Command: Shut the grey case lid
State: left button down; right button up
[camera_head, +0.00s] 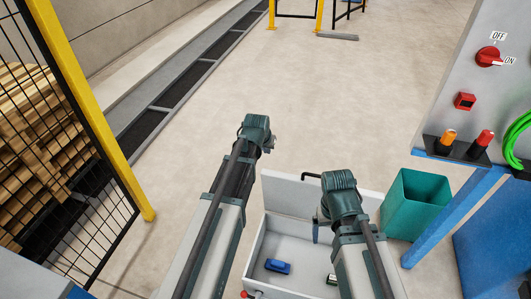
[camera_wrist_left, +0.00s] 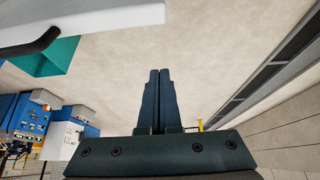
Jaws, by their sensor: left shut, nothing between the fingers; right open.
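The grey case (camera_head: 252,250) stands open at the bottom centre of the head view. Its lid (camera_head: 287,193) stands raised at the far side, with a black handle (camera_head: 311,176) at its top edge. Part of the lid (camera_wrist_left: 90,16) and the handle (camera_wrist_left: 38,43) also show at the upper left of the left wrist view. My left gripper (camera_head: 270,145) is beyond the lid and to its left. Its fingers (camera_wrist_left: 159,98) are shut and empty, apart from the lid. My right gripper (camera_head: 318,226) is open over the case, its fingers partly hidden by my arm.
A blue item (camera_head: 277,267) and a small partly hidden item (camera_head: 331,279) lie in the case. A teal bin (camera_head: 414,203) stands to the right, near a control panel (camera_head: 465,100) on a blue frame. A yellow-posted mesh fence (camera_head: 95,110) is at left. Floor beyond the case is clear.

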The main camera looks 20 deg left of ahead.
pick_arm(q)
notch_tip(320, 180, down, 6)
jog(key=b, duration=0.5)
jog(key=shift+s+f, duration=0.1)
jog(key=shift+f, duration=0.05)
jog(key=shift+s, duration=0.3)
